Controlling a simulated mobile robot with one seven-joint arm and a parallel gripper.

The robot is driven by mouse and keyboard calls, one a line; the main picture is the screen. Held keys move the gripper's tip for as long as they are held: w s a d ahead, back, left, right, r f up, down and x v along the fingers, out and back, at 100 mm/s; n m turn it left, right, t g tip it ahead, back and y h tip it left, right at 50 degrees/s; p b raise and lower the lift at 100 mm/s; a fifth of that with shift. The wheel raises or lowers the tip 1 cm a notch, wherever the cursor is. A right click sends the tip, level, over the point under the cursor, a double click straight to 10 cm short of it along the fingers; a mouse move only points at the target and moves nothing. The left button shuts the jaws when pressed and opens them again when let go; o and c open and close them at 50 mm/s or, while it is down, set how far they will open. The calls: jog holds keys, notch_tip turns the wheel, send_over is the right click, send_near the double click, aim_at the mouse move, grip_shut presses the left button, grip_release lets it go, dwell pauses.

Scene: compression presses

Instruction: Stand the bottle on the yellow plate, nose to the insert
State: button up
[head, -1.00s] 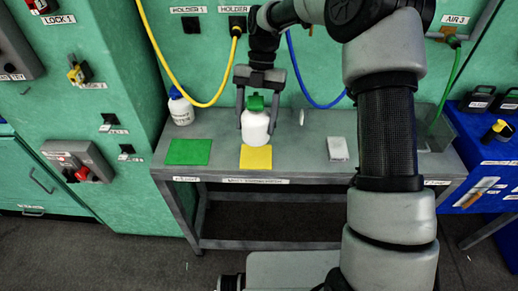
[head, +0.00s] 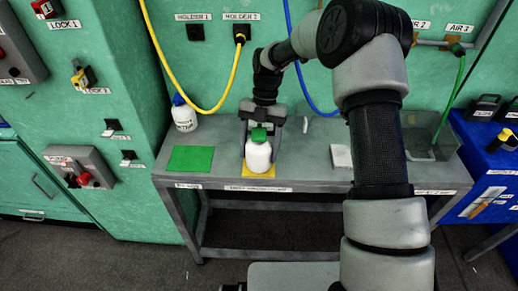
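A white bottle with a green top (head: 258,157) stands upright at the yellow plate (head: 269,176) on the grey bench. Its base overlaps the plate and hides most of it; whether it rests fully on it is hard to tell. My gripper (head: 260,150) comes from behind and above, with one finger on each side of the bottle, and appears shut on it. The nose's exact direction is too small to make out. I cannot pick out the insert with certainty.
A green plate (head: 190,159) lies left of the yellow one. Another white bottle with a blue top (head: 184,114) stands behind it. A white block (head: 341,156) lies to the right, near my arm. Yellow (head: 185,92) and blue (head: 300,75) hoses hang behind the bench (head: 307,174).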

jog(key=shift+o, duration=1.4)
